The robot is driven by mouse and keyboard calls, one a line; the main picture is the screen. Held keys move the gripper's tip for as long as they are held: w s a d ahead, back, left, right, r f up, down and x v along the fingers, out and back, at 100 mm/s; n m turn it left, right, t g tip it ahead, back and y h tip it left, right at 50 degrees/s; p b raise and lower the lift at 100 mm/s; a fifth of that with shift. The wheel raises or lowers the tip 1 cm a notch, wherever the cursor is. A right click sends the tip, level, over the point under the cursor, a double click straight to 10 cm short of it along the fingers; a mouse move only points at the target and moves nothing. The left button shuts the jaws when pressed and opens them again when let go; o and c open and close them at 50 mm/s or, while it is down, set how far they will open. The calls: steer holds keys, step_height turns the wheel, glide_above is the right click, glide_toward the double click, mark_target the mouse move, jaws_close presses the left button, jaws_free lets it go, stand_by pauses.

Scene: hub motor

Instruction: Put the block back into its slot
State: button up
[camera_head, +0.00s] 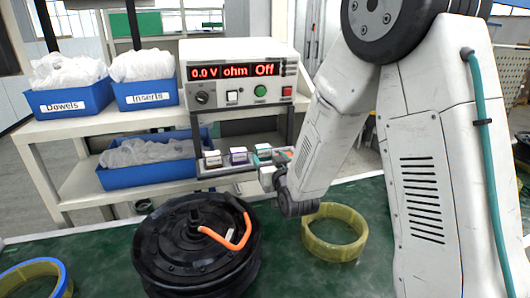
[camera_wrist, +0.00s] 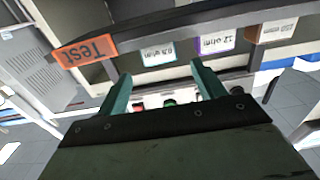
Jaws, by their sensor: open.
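Three small blocks sit in a row on the grey rack. In the wrist view they have a teal label (camera_wrist: 158,53), a purple "12 ohm" label (camera_wrist: 213,41) and a brown "220 ohm" label (camera_wrist: 276,31). The head view shows the teal (camera_head: 263,151), purple (camera_head: 238,155) and brown (camera_head: 213,158) blocks left of my arm. An orange "Test" label (camera_wrist: 87,50) is at the rack's end. My gripper (camera_wrist: 161,68) is open and empty, its teal fingers pointing toward the teal block with a gap to it. In the head view, my arm partly hides the gripper.
A meter (camera_head: 239,80) reading "0.0 V ohm Off" stands above the rack. Blue bins for dowels (camera_head: 68,99) and inserts (camera_head: 146,94) are on the left shelf. A black hub motor (camera_head: 175,245) with an orange cable and a yellow ring (camera_head: 318,248) lie on the green bench.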

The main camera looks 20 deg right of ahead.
steer(key=s+d+r+g, duration=0.1)
steer(key=s+g, duration=0.4)
steer(key=s, duration=0.8)
steer(key=s+d+r+g, duration=0.1)
steer(key=s+r+g, duration=0.3)
steer(key=s, duration=1)
steer(key=s+d+r+g, duration=0.1)
steer(key=s+r+g, duration=0.2)
steer(key=s+g, duration=0.4)
steer(key=s, duration=0.6)
steer(key=shift+s+g, duration=0.35)
steer(key=shift+g, duration=0.05)
